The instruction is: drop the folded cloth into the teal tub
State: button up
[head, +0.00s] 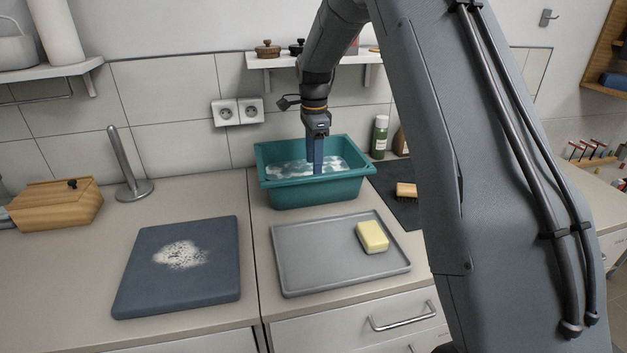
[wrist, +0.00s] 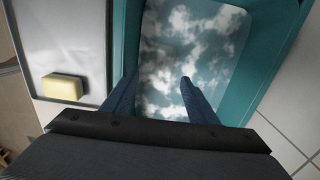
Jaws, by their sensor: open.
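The teal tub (head: 315,192) stands at the back of the counter, with water and white foam inside. In the wrist view its wall (wrist: 272,62) runs along the right of the foamy water. My gripper (head: 315,168) points down into the tub. In the wrist view my gripper (wrist: 158,80) has its two blue fingers apart, with only the foamy surface showing between them. I cannot make out a folded cloth in either view; anything under the foam is hidden.
A grey tray (head: 315,263) with a yellow sponge (head: 372,236) lies in front of the tub. A blue-grey slab with white powder (head: 150,290) lies left. A brush (head: 406,190) and green bottle (head: 380,137) are right of the tub. A steel holder (head: 128,165) stands at the back left.

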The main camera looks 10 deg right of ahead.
notch_tip(320, 180, up, 4)
jog(key=r+b, duration=0.1)
jog(key=s+f+n, duration=0.2)
jog(key=s+n, duration=0.4)
jog(key=s, duration=0.5)
jog(key=s+f+n+t, duration=0.1)
jog(key=s+f+n, duration=0.2)
jog(key=s, duration=0.7)
jog(key=s+f+n, duration=0.3)
jog(key=s+n, duration=0.5)
jog(key=s, duration=0.3)
jog(key=shift+s+f+n+t, duration=0.2)
jog(key=shift+s+n+t, duration=0.1)
jog(key=shift+s, duration=0.2)
jog(key=shift+f, duration=0.1)
jog(key=shift+f+b, duration=0.25)
jog(key=shift+b, duration=0.15)
